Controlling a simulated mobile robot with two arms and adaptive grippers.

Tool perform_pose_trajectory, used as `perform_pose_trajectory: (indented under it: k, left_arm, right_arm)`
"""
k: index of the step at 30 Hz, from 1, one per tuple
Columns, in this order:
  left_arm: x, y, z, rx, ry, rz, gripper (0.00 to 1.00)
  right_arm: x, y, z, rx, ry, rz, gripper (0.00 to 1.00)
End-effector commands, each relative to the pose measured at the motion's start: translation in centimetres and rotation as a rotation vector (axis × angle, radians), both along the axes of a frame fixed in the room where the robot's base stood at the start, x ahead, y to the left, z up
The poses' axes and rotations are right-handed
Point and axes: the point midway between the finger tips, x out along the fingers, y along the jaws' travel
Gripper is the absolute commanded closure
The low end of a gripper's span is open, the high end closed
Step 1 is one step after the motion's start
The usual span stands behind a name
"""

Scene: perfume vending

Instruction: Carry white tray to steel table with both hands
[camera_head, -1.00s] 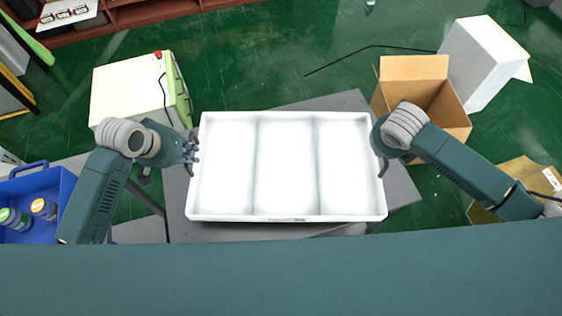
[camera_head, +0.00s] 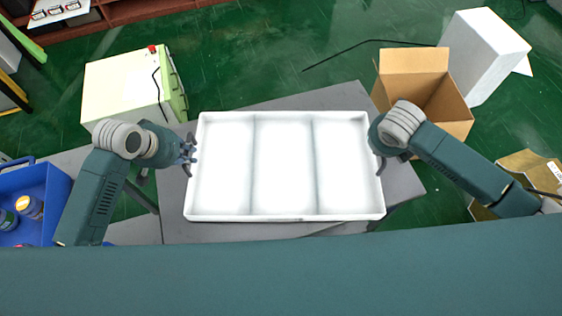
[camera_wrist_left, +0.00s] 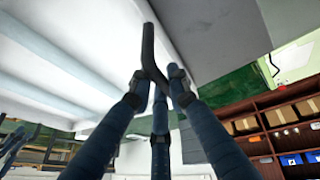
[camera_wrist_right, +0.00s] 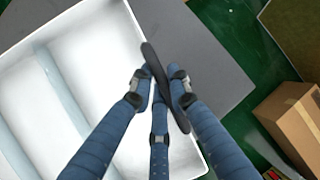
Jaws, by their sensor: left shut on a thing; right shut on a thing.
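The white tray (camera_head: 284,165) is a shallow rectangular tray with three empty compartments, in the middle of the head view. My left gripper (camera_head: 188,155) is shut on its left rim, and my right gripper (camera_head: 380,158) is shut on its right rim. The tray looks level, over the grey steel table (camera_head: 345,97); whether it touches the top cannot be told. In the left wrist view the fingers (camera_wrist_left: 160,85) close on the tray's edge (camera_wrist_left: 75,60). In the right wrist view the fingers (camera_wrist_right: 160,80) close on the tray's side wall (camera_wrist_right: 125,40).
An open cardboard box (camera_head: 420,90) and a white box (camera_head: 484,55) stand to the right. A pale green machine (camera_head: 125,90) stands at the back left. A blue bin (camera_head: 50,180) with bottles is at the far left. A black cable (camera_head: 345,55) lies on the green floor.

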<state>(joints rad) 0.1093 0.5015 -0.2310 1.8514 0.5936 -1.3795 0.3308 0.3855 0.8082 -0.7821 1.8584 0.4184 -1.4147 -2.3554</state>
Motion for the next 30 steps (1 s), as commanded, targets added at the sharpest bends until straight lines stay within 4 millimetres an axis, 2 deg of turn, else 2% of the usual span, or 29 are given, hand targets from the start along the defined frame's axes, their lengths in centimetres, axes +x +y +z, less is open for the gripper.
perform_pose_trajectory:
  k: [2, 3, 5, 14, 17, 20, 30]
  left_arm:
    - [0.1, 0.0, -0.8, -0.002, -0.004, 0.001, 1.00]
    - [0.0, 0.0, -0.5, 0.000, -0.001, 0.001, 0.78]
    - [0.0, 0.0, -0.5, 0.000, 0.000, 0.001, 0.66]
    - [0.0, 0.0, -0.4, 0.000, 0.000, 0.000, 0.65]
    - [-0.2, 0.2, 0.2, 0.001, -0.002, 0.001, 0.65]
    - [-0.7, 0.5, 1.5, 0.000, -0.003, 0.000, 0.65]
    - [-3.4, 1.9, 7.9, 0.002, -0.003, 0.000, 0.65]
  right_arm:
    - [0.1, 0.0, -0.8, 0.001, -0.005, -0.002, 1.00]
    - [0.0, 0.0, -0.5, 0.001, -0.001, -0.002, 0.78]
    - [0.0, 0.0, -0.4, 0.001, 0.000, -0.002, 0.66]
    - [0.0, 0.0, -0.4, 0.000, 0.000, -0.001, 0.65]
    - [0.0, 0.0, -0.4, 0.000, 0.000, 0.000, 0.65]
    - [0.0, 0.0, -0.4, 0.000, 0.000, 0.000, 0.65]
    - [0.0, 0.0, -0.5, 0.000, 0.000, 0.000, 0.65]
